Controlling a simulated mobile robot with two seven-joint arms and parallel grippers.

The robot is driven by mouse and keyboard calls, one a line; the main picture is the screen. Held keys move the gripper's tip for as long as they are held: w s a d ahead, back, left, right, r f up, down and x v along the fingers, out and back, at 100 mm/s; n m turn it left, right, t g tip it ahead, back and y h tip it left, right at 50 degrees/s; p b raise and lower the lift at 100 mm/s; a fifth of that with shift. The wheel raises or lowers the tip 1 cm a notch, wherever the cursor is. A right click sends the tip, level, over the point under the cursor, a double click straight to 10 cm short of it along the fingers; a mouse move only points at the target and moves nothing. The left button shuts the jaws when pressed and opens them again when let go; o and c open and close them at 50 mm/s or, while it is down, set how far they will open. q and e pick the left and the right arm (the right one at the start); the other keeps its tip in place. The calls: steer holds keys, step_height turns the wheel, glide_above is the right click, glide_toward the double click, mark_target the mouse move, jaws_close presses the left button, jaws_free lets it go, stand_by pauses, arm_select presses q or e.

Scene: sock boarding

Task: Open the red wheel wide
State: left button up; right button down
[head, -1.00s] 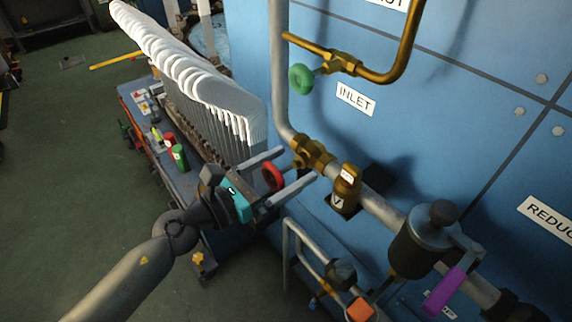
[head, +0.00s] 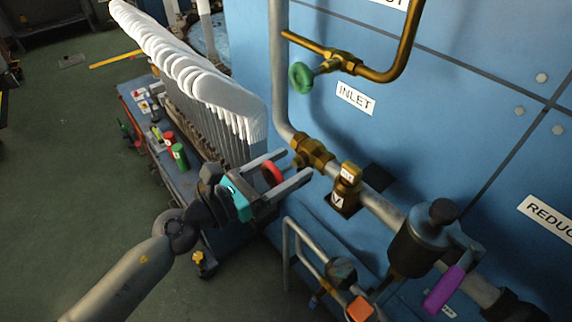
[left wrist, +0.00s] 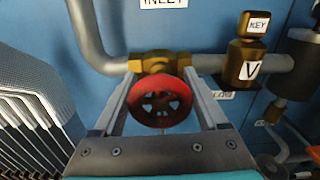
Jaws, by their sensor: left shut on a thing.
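The red wheel (head: 272,173) sits on a brass valve (head: 311,152) in the grey pipe along the blue panel. In the left wrist view the red wheel (left wrist: 160,101) faces me, with the brass valve body (left wrist: 159,63) behind it. My left gripper (head: 296,165) is shut on the red wheel, one finger on each side of its rim; the fingers also show in the left wrist view (left wrist: 160,92). My right gripper is not in view.
A green wheel (head: 301,77) on a brass pipe is above, near the INLET label (head: 356,98). A brass fitting (head: 346,188) stands to the right. A row of white sock forms (head: 190,75) rises close on the left. A purple lever (head: 444,290) is lower right.

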arm_select(q)
steer(key=shift+n, duration=0.3)
steer(key=n+p, duration=0.2)
steer(key=n, duration=0.1)
steer(key=shift+r+n, duration=0.1)
steer(key=shift+n, duration=0.2)
steer(key=n+p, duration=0.3)
steer(key=n, duration=0.2)
steer(key=shift+w+a, duration=0.1)
steer(key=shift+n, duration=0.4)
steer(key=o, duration=1.3)
steer(key=b+v, duration=0.1)
steer(key=v, duration=1.4)
steer(key=shift+a+b, duration=0.1)
steer(key=shift+b, duration=0.2)
